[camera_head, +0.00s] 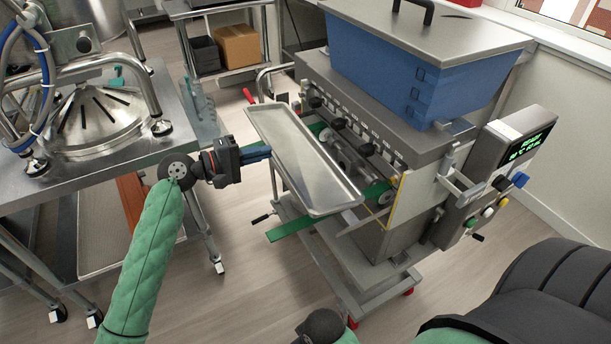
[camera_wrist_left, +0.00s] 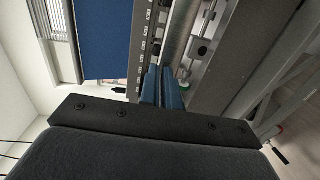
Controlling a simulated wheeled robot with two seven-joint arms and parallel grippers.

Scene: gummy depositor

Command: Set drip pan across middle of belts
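The drip pan (camera_head: 305,165) is a long shallow metal tray with a raised rim. In the head view it lies lengthwise along the front of the depositor, over the green belts (camera_head: 284,230), which show beyond its edges. I cannot tell whether it touches them. My left gripper (camera_head: 262,153) is at the middle of the pan's left long rim and appears shut on it. In the left wrist view its blue fingers (camera_wrist_left: 163,88) are close together, and the grip point is not clear.
The depositor's blue hopper (camera_head: 410,65) rises behind the pan, with knobs and rollers below it. Its control panel (camera_head: 510,150) is at the right. A metal table (camera_head: 75,170) with equipment stands at the left. Open floor lies in front of the frame.

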